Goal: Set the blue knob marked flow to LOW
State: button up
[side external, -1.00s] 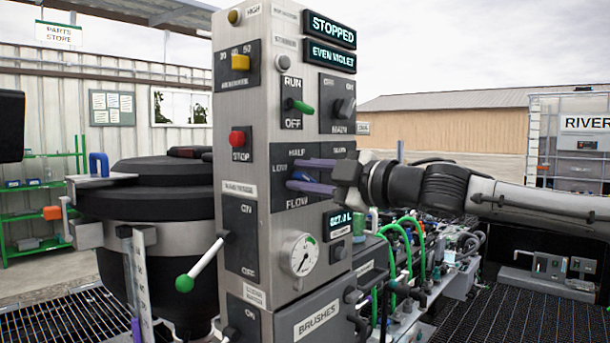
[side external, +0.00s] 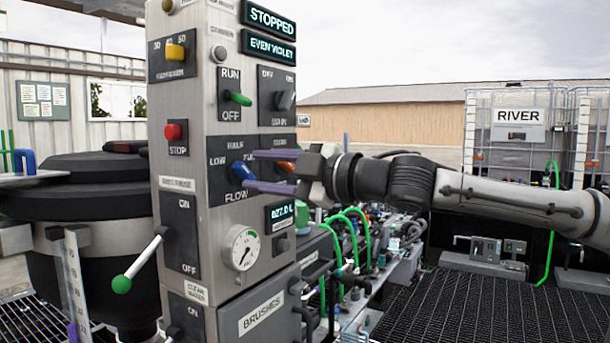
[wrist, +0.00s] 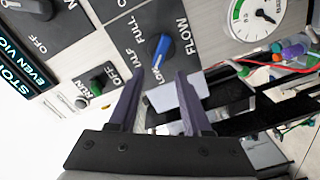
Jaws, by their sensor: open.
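The blue knob (side external: 243,173) sits on a dark plate marked LOW, HALF, FULL and FLOW on the grey control column. My gripper (side external: 252,170) is open, with two purple fingers level with the knob. In the wrist view my gripper (wrist: 158,75) has its fingertips apart, with the knob beyond them in the gap. The fingers look clear of the knob; nothing is held.
A green RUN/OFF knob (side external: 238,98) is above. A red STOP button (side external: 173,131) is at left. A gauge (side external: 242,248) and a green-tipped lever (side external: 135,268) are below.

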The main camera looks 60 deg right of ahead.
aim_at(250, 175)
jog(key=s, duration=0.9)
jog(key=shift+s, duration=0.35)
jog(key=w+m, duration=0.1)
jog(key=w, duration=0.3)
jog(key=w+d+m, duration=0.1)
jog(key=w, duration=0.3)
jog(key=w+d+f+m, duration=0.1)
jog(key=w, duration=0.4)
jog(key=shift+f, duration=0.1)
dwell(0.5)
